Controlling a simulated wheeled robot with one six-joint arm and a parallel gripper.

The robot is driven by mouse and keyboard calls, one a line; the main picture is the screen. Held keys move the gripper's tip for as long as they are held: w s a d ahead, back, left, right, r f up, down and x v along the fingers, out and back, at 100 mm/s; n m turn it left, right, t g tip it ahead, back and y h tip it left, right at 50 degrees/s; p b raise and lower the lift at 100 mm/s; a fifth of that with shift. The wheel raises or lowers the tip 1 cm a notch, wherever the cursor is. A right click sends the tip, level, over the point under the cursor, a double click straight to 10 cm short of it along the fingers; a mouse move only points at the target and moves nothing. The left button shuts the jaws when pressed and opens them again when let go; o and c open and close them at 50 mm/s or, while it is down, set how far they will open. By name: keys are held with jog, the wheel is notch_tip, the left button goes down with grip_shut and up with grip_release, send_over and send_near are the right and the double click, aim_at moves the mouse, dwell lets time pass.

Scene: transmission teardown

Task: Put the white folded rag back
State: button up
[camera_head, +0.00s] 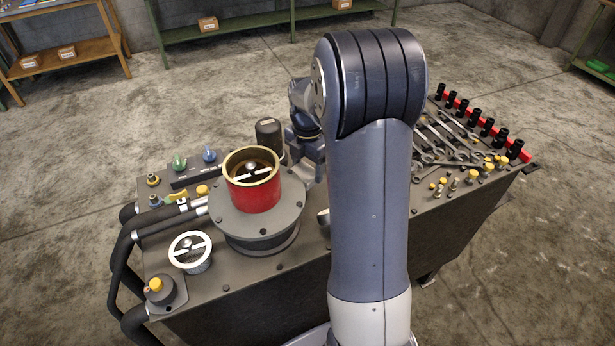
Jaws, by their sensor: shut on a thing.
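I cannot make out the white folded rag in this view. My arm rises in front of the cart and bends down over its far side, with the wrist joints showing behind the red-walled cylinder. My gripper's fingers are not visible; the wrist end is hidden behind the cylinder and my own arm. A small pale patch shows by the wrist, but I cannot tell what it is.
A dark workbench cart (232,288) carries a red cylinder with a brass rim (255,195) on a grey round housing (255,236). A white-rimmed cup (190,252) stands at front left. Wrenches (445,140) and a red rail of black sockets (468,113) lie at right.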

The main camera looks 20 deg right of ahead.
aim_at(308, 170)
jog(key=shift+f, duration=2.1)
jog(key=shift+f, duration=0.2)
jog(key=o, duration=0.9)
jog(key=shift+r, duration=0.15)
notch_tip(308, 170, up, 12)
jog(key=shift+r, duration=0.1)
jog(key=shift+f, duration=4.55)
jog(key=shift+f, duration=0.1)
